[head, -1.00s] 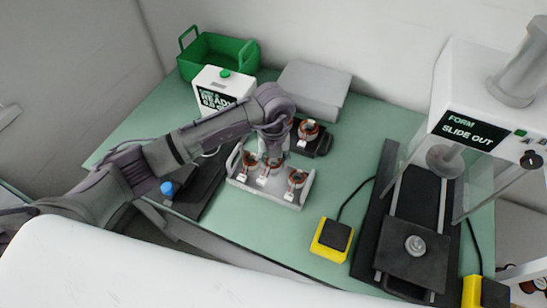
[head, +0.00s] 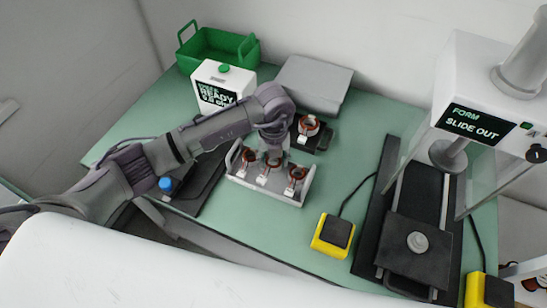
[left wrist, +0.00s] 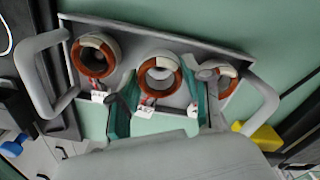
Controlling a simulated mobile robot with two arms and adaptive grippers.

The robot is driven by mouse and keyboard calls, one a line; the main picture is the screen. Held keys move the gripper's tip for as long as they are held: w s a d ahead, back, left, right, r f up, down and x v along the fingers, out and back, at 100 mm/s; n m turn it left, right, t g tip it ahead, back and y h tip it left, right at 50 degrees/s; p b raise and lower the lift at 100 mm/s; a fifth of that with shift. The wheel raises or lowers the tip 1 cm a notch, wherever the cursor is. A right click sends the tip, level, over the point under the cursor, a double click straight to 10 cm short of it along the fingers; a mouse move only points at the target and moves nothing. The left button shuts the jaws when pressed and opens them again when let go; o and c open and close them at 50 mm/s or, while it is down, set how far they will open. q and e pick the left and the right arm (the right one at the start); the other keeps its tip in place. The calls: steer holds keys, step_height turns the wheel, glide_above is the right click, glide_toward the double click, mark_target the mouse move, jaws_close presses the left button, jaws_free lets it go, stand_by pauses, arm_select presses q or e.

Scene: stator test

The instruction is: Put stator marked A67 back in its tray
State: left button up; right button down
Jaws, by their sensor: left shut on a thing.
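A light grey tray (head: 262,188) with side handles stands on the bench and holds three copper-ringed stators in a row. My left gripper (left wrist: 160,98) is shut on the middle stator (left wrist: 160,76), its green-padded fingers on either side of it. The middle stator also shows in the head view (head: 271,164), low at the tray; I cannot tell whether it rests fully on the tray floor. The left stator (left wrist: 93,56) and right stator (left wrist: 228,80) sit beside it, the right one partly hidden by a finger. My right gripper is not in view.
Another stator (head: 308,127) sits on a black fixture behind the tray. A white box with a display (head: 222,88), a green bin (head: 216,48) and a grey case (head: 314,86) stand at the back. A yellow pedal (head: 333,234) and a press (head: 476,122) stand to the right.

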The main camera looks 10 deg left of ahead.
arm_select(q)
steer(key=shift+f+b, duration=0.35)
steer(key=shift+f, duration=0.15)
stand_by(0.4)
steer(key=o, duration=1.1)
steer(key=shift+r, duration=0.1)
steer(key=shift+r+p, duration=1.85)
steer(key=shift+r, duration=0.6)
